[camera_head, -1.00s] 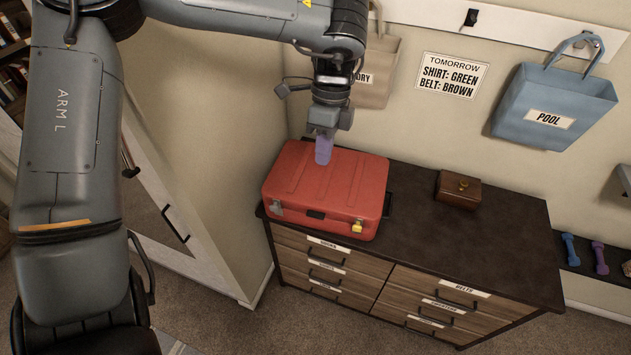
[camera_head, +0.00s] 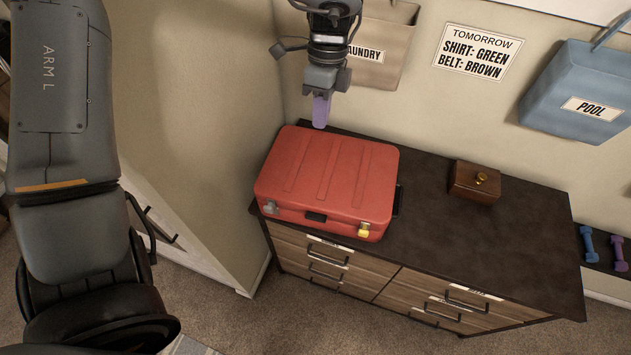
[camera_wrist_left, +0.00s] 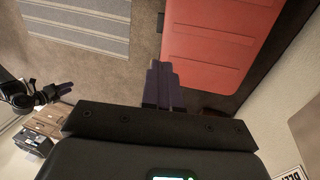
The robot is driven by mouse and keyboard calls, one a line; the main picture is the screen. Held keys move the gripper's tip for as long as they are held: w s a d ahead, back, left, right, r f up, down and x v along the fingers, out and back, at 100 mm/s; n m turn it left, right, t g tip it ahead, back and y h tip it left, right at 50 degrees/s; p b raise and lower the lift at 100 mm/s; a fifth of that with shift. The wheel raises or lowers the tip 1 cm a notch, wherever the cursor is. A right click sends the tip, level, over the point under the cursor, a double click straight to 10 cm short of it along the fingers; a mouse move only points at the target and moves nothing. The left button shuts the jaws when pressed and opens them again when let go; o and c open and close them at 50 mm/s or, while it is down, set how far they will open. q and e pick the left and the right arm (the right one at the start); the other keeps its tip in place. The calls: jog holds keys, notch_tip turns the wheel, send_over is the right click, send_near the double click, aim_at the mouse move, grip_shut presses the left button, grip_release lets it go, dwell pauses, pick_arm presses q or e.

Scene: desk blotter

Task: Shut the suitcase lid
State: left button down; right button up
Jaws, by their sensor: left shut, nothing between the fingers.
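The red suitcase (camera_head: 330,175) lies flat on the dark dresser top with its lid down over its base. Two latches show on its front, a grey one at the left and a yellow one at the right, with a dark handle between them. In the left wrist view the shut fingers (camera_wrist_left: 160,88) show beside the red lid (camera_wrist_left: 215,45).
The dresser top (camera_head: 430,225) is bare right of the suitcase, except for a small brown box (camera_head: 475,183) near the back. A wall and a tall white cabinet stand at the left. A laundry bag (camera_head: 385,45) and a blue pool bag (camera_head: 575,90) hang on the back wall.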

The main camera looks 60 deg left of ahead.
pick_arm(q)
jog(key=b+x, duration=0.2)
jog(key=x, duration=0.5)
jog(key=w+b+x, duration=0.1)
jog(key=b+x, duration=0.1)
jog(key=x, duration=0.4)
jog(key=b+x, duration=0.2)
jog(key=x, duration=0.5)
jog(key=shift+w+a+f, duration=0.1)
jog(key=shift+a+f, duration=0.25)
jog(key=shift+f, duration=0.15)
